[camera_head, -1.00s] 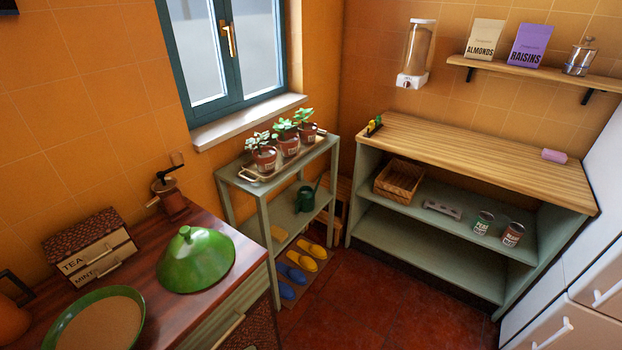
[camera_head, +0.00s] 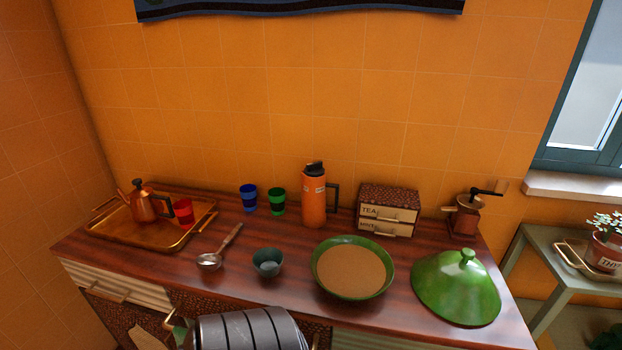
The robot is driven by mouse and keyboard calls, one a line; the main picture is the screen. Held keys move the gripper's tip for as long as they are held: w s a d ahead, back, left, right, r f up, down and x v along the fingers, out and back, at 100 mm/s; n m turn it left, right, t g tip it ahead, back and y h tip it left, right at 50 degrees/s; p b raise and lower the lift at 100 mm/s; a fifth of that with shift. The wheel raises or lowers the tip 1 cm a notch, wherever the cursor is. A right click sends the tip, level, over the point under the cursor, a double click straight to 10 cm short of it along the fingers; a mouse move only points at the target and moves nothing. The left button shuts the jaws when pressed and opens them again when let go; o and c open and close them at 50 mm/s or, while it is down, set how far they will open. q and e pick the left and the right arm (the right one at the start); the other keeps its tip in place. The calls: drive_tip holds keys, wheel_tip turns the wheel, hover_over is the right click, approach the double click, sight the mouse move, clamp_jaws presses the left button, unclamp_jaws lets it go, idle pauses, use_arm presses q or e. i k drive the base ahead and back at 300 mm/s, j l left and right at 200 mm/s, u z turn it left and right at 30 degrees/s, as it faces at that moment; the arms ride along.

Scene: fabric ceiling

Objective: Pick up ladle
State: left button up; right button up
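The ladle (camera_head: 210,260) lies on the dark wooden counter top (camera_head: 120,262), left of the middle of the view. Its round metal bowl is toward the front and its handle runs up and to the right. It lies between the brass tray on the left and a small dark teal bowl on the right, apart from both. Nothing covers it. I cannot make out either of my grippers in this view.
The brass tray (camera_head: 112,235) carries a copper pot (camera_head: 147,204) and a red cup (camera_head: 184,214). The teal bowl (camera_head: 268,262), an orange flask (camera_head: 314,200) and a green dish (camera_head: 343,290) stand rightward. A grey ribbed object (camera_head: 250,330) shows at the bottom edge.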

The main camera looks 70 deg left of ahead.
sight(224, 246)
drive_tip(key=u, duration=2.9)
